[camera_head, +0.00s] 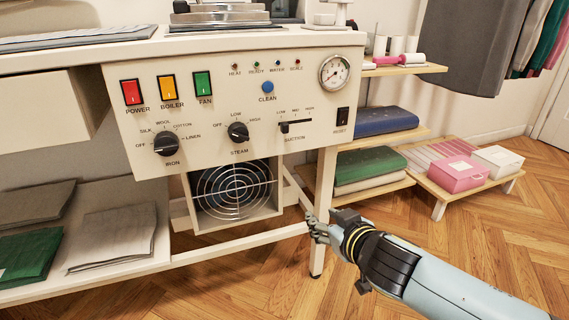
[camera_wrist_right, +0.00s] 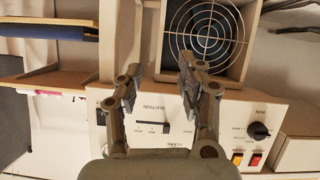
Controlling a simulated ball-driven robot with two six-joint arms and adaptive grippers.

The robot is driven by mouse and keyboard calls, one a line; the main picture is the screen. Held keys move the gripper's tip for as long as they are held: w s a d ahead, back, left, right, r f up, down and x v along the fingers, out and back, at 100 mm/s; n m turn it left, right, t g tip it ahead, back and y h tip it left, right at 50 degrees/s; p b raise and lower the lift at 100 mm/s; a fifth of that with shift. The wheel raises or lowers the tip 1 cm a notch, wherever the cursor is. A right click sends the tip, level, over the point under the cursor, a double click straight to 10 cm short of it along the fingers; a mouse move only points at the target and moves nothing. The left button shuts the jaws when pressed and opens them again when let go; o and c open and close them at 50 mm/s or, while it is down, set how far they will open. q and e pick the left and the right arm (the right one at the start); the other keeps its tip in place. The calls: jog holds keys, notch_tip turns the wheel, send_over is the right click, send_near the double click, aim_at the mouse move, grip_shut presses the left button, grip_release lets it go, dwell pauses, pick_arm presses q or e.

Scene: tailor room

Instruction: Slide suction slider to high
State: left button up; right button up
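The suction slider (camera_head: 284,127) is a small black knob on a short horizontal track on the cream control panel (camera_head: 215,120). Its knob sits at the left end, under the LOW mark; HIGH is at the right end. In the right wrist view, which is upside down, the slider (camera_wrist_right: 166,127) shows between my fingers, with its knob at the right end of the track. My right gripper (camera_head: 316,226) is below and right of the slider in the head view, apart from it. The right gripper (camera_wrist_right: 158,84) is open and empty. My left gripper is not in view.
The steam knob (camera_head: 238,132) is left of the slider, and the reset switch (camera_head: 342,117) is right of it. A fan grille (camera_head: 234,190) sits under the panel. A table leg (camera_head: 324,200) stands near my right gripper. Shelves with folded cloth (camera_head: 385,121) are at right.

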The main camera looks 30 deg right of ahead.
jog(key=w+a+r+t+b, duration=0.1)
jog(key=w+r+t+b, duration=0.15)
jog(key=r, duration=0.25)
jog(key=m+t+h+b, duration=0.1)
jog(key=t, duration=0.1)
send_near(286, 125)
jog(key=x, duration=0.8)
jog(key=shift+w+b, duration=0.2)
jog(key=shift+b, duration=0.15)
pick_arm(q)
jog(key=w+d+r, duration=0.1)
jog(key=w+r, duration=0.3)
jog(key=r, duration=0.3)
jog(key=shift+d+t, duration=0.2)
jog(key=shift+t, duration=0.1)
pick_arm(e)
jog(key=shift+w+d, duration=0.2)
jog(key=shift+w, duration=0.4)
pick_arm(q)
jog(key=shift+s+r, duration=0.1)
pick_arm(e)
grip_shut()
